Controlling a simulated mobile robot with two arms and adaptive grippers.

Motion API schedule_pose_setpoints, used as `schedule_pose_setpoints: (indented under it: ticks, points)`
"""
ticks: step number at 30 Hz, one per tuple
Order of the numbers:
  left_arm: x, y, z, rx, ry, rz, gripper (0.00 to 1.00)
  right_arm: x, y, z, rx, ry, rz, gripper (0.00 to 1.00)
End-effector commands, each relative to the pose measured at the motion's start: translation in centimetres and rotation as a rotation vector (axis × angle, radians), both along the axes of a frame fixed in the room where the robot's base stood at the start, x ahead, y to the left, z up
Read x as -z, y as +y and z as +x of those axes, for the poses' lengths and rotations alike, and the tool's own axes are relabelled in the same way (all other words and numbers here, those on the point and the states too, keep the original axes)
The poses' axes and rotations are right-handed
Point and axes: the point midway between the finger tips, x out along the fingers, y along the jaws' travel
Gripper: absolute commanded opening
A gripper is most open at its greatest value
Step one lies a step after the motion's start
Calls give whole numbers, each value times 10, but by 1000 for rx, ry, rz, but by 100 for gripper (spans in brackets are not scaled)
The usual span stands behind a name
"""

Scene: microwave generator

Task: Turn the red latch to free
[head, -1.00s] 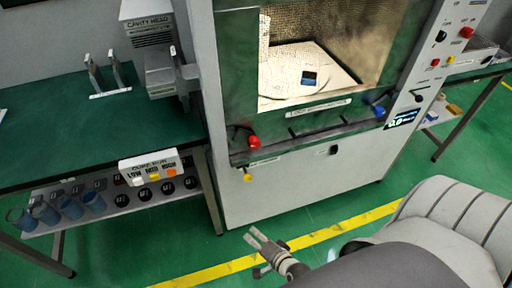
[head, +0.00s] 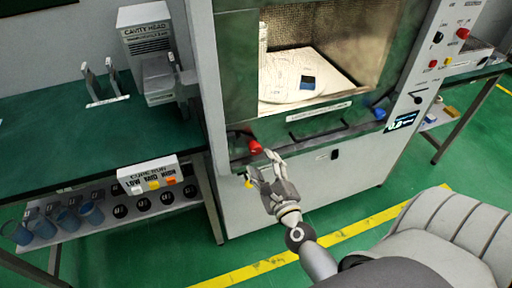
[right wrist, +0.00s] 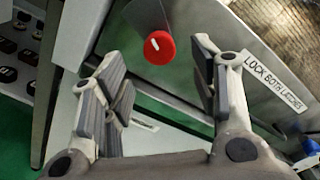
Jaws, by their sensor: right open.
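The red latch (head: 255,147) is a round knob at the lower left of the microwave cabinet's front. In the right wrist view the red latch (right wrist: 159,47) shows a white mark on its face and lies beyond and between the fingertips. My right gripper (head: 262,163) is open and empty, just below and in front of the red latch; its fingers also show in the right wrist view (right wrist: 160,80). I see no contact with the knob. My left gripper is not in view.
A blue latch (head: 380,113) sits at the right of the same ledge. A label (right wrist: 275,85) reads "LOCK BOTH LATCHES". A yellow knob (head: 249,182) is below the red latch. A green bench (head: 60,140) stands at the left. The green floor (head: 220,258) in front is clear.

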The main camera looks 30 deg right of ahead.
Motion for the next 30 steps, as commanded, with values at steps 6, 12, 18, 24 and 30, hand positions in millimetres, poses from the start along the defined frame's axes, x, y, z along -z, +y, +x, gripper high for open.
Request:
schedule_pose_setpoints:
  ticks: [6, 12, 18, 24, 30]
  points:
    - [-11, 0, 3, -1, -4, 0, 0, -2, -8, 35, 0, -1, 0, 55]
    - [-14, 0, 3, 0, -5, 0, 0, -1, -14, 57, -1, 0, -2, 55]
    - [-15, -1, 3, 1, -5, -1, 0, 0, -16, 66, -1, 2, -2, 55]
    - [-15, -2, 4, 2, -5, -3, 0, 0, -16, 67, -1, 2, -2, 55]
    - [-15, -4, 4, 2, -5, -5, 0, 0, -16, 67, -1, 2, -2, 38]
